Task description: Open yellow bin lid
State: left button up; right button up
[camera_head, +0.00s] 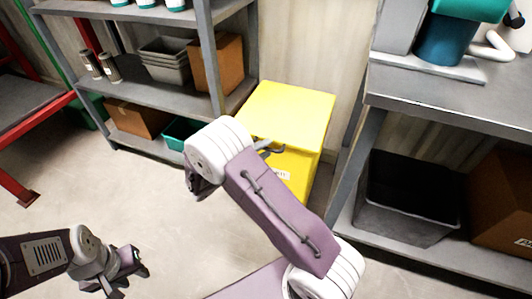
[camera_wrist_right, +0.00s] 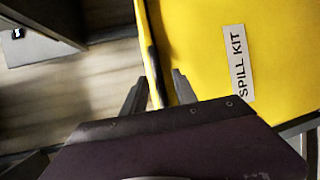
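The yellow bin (camera_head: 300,158) stands on the floor at the centre of the head view, between a shelf unit and a workbench. Its lid (camera_head: 292,108) looks flat and closed. My right arm crosses in front of the bin, and its gripper (camera_head: 267,147) is at the bin's front, below the lid edge. In the right wrist view, the right gripper (camera_wrist_right: 160,92) has its fingers apart, with the yellow edge and a dark gap between them. A "SPILL KIT" label (camera_wrist_right: 238,62) shows on the yellow face. My left gripper (camera_head: 124,276) hangs over the floor, apparently open and empty.
A grey shelf unit (camera_head: 225,95) with boxes and trays stands left of the bin. A workbench (camera_head: 450,105) stands to the right, with a dark open bin (camera_head: 405,225) on its lower shelf. The floor (camera_head: 60,190) at the left is clear.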

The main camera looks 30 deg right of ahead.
jog(key=shift+w+d+f, duration=0.1)
jog(key=shift+w+d, duration=0.05)
jog(key=shift+d, duration=0.35)
grip_shut()
dwell(1.1)
